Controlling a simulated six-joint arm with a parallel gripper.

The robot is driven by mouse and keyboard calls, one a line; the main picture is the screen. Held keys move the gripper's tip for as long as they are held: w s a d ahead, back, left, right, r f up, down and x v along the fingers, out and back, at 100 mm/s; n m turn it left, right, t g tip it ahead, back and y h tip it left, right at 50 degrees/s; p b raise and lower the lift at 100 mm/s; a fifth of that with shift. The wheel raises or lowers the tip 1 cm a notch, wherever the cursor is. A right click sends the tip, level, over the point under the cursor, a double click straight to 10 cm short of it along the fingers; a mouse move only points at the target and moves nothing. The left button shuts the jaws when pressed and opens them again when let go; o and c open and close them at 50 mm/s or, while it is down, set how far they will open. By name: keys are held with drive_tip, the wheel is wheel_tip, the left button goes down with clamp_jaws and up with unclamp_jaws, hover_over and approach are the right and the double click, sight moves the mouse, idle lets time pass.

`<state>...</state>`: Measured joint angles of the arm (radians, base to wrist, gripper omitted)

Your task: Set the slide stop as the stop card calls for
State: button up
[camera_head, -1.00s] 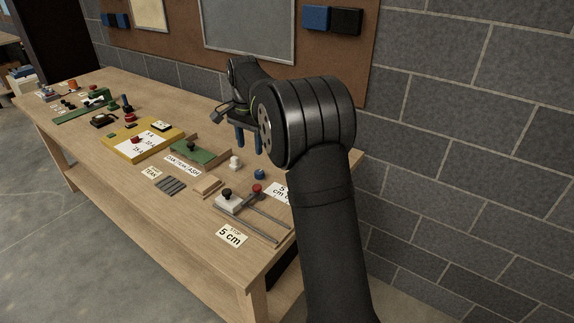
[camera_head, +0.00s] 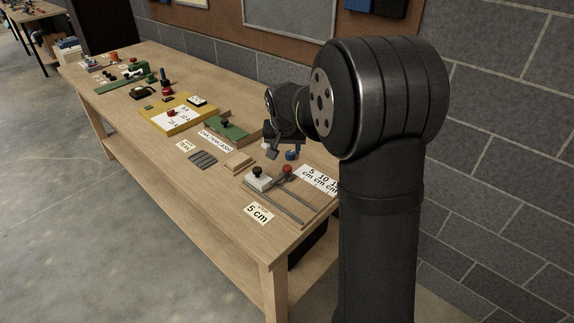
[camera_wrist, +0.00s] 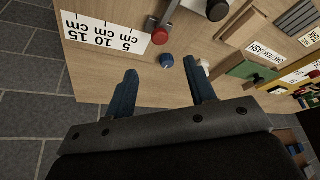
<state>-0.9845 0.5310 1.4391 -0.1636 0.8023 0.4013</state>
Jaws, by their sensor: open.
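The slide stop is a pale block with a black knob (camera_head: 258,172) on two grey rails (camera_head: 280,205). A dark arm with a red knob (camera_head: 287,170) lies beside it; the red knob also shows in the wrist view (camera_wrist: 158,37). The stop card (camera_head: 259,214) reads "STOP 5 cm" and lies in front of the rails. A scale card (camera_head: 318,179) marked 5, 10, 15 cm lies behind them; it also shows in the wrist view (camera_wrist: 100,33). My gripper (camera_wrist: 163,86) is open and empty, near a blue knob (camera_wrist: 166,61) at the bench's back edge.
A small wooden block (camera_head: 238,162), grey strips (camera_head: 203,160), a green fixture (camera_head: 225,130) and a yellow tray (camera_head: 160,127) lie farther left. A brick wall (camera_head: 490,150) stands behind the bench. The front strip of the bench (camera_head: 190,190) is clear.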

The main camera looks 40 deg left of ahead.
sight(287, 167)
drive_tip(key=x, duration=1.1)
drive_tip(key=shift+c, duration=0.2)
